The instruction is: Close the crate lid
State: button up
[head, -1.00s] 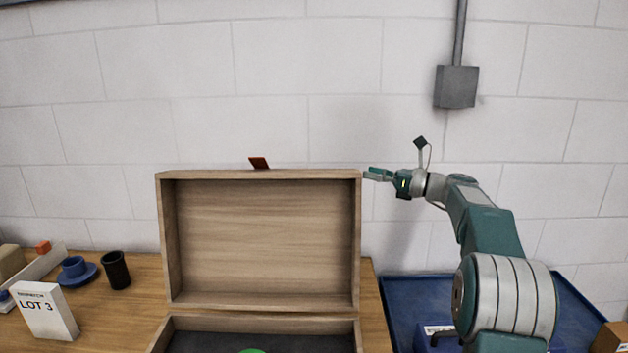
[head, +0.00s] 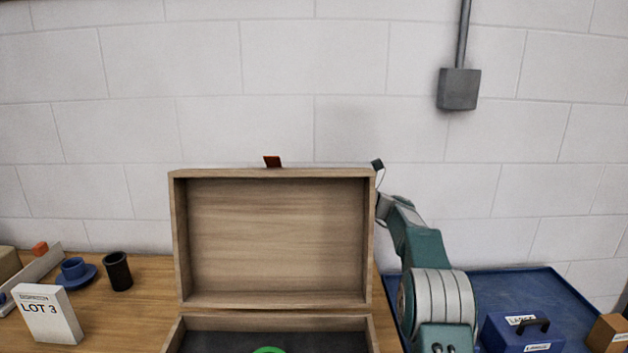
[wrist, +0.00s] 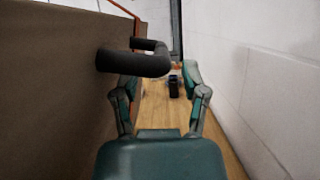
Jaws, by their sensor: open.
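The wooden crate (head: 340,323) stands on the table, cut off by the bottom edge of the head view. Its lid (head: 275,240) stands upright and open, its hollow inside facing me. The lid hides my gripper in the head view.
A pale block wall (head: 480,160) rises close behind the lid. A blue tray (head: 510,285) with a blue case (head: 522,332) lies at right. A black cup (head: 118,271), blue cup and saucer (head: 76,273) and LOT 3 box (head: 48,315) stand at left. A green object (head: 268,350) lies inside the crate.

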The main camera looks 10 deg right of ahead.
aim_at(315, 179)
jog(key=x, duration=0.2)
jog(key=shift+w+a+r, duration=0.1)
jog(key=shift+a+r, duration=0.05)
jog(key=shift+a, duration=0.1)
jog(key=shift+r, duration=0.15)
jog(key=shift+w+d, duration=0.1)
jog(key=shift+d, duration=0.1)
jog(key=shift+a, duration=0.15)
jog(key=shift+a+r, duration=0.1)
jog(key=shift+a, duration=0.2)
grip_shut()
